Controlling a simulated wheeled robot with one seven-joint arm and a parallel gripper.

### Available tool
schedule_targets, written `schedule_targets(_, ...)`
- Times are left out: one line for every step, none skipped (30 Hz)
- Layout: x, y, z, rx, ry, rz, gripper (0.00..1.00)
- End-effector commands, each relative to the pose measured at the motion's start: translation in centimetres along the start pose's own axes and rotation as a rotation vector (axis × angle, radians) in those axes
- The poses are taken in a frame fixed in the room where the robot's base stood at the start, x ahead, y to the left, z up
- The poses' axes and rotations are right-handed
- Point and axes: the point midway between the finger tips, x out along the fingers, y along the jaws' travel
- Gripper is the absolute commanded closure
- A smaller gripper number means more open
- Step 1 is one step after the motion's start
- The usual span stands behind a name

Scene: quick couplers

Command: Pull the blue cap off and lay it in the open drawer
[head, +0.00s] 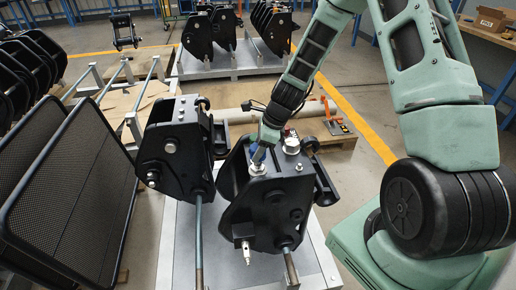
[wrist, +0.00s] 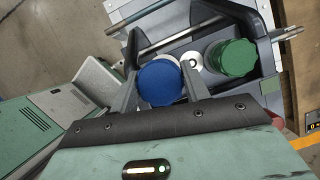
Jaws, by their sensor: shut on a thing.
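The round blue cap (wrist: 161,83) sits between the two fingers of my gripper (wrist: 160,88) in the wrist view, and the fingers are shut on it. A pale round rim (wrist: 169,59) shows just behind the cap; I cannot tell whether the cap is still seated on a fitting. In the head view my gripper (head: 266,147) is over the top of the right black coupler (head: 268,200), with a bit of blue above a silver fitting (head: 257,169). I cannot make out an open drawer in either view.
A ribbed green cap (wrist: 232,58) stands right of the blue one, with a silver disc (wrist: 191,60) between them. A second black coupler (head: 174,145) stands to the left. Dark mesh panels (head: 70,190) lean at the far left. A pallet (head: 335,132) lies behind.

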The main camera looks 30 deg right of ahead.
Motion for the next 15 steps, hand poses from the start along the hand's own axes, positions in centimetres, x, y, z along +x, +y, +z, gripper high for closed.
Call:
schedule_targets(-0.4,0.0,0.2,0.0,0.0,0.0,0.81)
schedule_targets(-0.6,0.0,0.2,0.0,0.0,0.0,0.81)
schedule_targets(-0.9,0.0,0.4,0.0,0.0,0.0,0.81)
schedule_targets(-1.1,0.0,0.5,0.0,0.0,0.0,0.81)
schedule_targets(-1.4,0.0,0.6,0.0,0.0,0.0,0.81)
schedule_targets(-1.7,0.0,0.7,0.0,0.0,0.0,0.81)
schedule_targets(-1.9,0.0,0.8,-0.001,0.0,0.0,0.81)
schedule_targets(-2.1,0.0,0.9,-0.001,0.0,0.0,0.81)
schedule_targets(-2.4,0.0,1.0,-0.001,0.0,0.0,0.81)
schedule_targets(-2.6,0.0,1.1,-0.001,0.0,0.0,0.81)
schedule_targets(-2.8,0.0,1.1,-0.001,0.0,0.0,0.81)
schedule_targets(-3.1,0.0,1.3,0.0,0.0,0.0,0.81)
schedule_targets(-3.3,0.0,1.4,0.0,0.0,0.0,0.81)
schedule_targets(-3.5,0.0,1.4,0.0,0.0,0.0,0.81)
schedule_targets(-3.6,0.0,1.5,0.0,0.0,0.0,0.81)
